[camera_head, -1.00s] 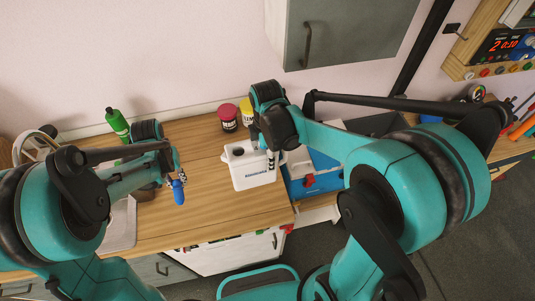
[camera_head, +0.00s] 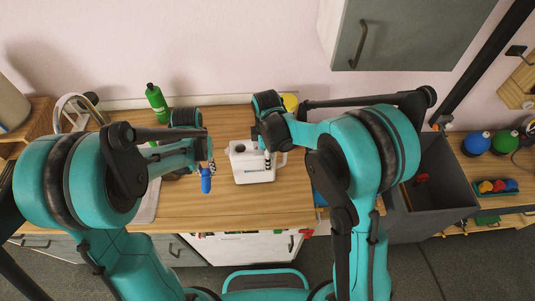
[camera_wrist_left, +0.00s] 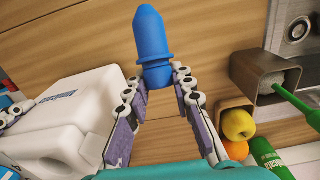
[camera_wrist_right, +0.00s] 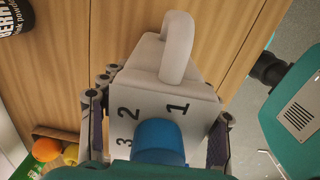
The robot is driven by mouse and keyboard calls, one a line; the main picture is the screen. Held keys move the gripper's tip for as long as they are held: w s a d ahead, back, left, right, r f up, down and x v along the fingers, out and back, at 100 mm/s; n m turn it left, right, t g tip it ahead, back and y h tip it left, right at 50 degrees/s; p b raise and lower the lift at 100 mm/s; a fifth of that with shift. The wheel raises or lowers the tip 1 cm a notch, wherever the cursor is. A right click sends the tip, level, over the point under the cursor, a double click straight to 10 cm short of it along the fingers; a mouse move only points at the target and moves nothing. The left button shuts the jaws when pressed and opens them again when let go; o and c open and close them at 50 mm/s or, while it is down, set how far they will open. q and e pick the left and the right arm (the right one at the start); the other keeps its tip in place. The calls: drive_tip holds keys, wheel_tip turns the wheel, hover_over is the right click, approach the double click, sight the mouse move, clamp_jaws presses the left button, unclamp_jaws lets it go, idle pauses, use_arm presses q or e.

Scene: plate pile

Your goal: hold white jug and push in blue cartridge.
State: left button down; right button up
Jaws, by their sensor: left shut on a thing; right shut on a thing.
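The white jug (camera_head: 250,175) stands on the wooden counter. It shows large in the left wrist view (camera_wrist_left: 75,118). My right gripper (camera_head: 268,160) is shut on it, with a finger on each side of its numbered body (camera_wrist_right: 135,100). A round blue part (camera_wrist_right: 158,138) shows at the jug's numbered face; I cannot tell if it is fixed to it. My left gripper (camera_wrist_left: 160,80) is shut on the blue cartridge (camera_wrist_left: 152,38) by its flanged end. The cartridge (camera_head: 206,183) is left of the jug in the head view, apart from it.
A green bottle (camera_head: 157,101) stands at the back left. A yellow jar (camera_head: 290,102) is behind the jug. An apple (camera_wrist_left: 238,124) and an orange (camera_wrist_left: 236,150) lie near a brown container. A dark grey bin (camera_head: 437,185) stands right of the counter.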

drive_tip(key=shift+f, duration=0.3)
idle(0.4)
drive_tip(key=o, duration=1.8)
drive_tip(key=shift+c, duration=0.2)
drive_tip(key=c, duration=1.3)
drive_tip(key=shift+o, duration=0.2)
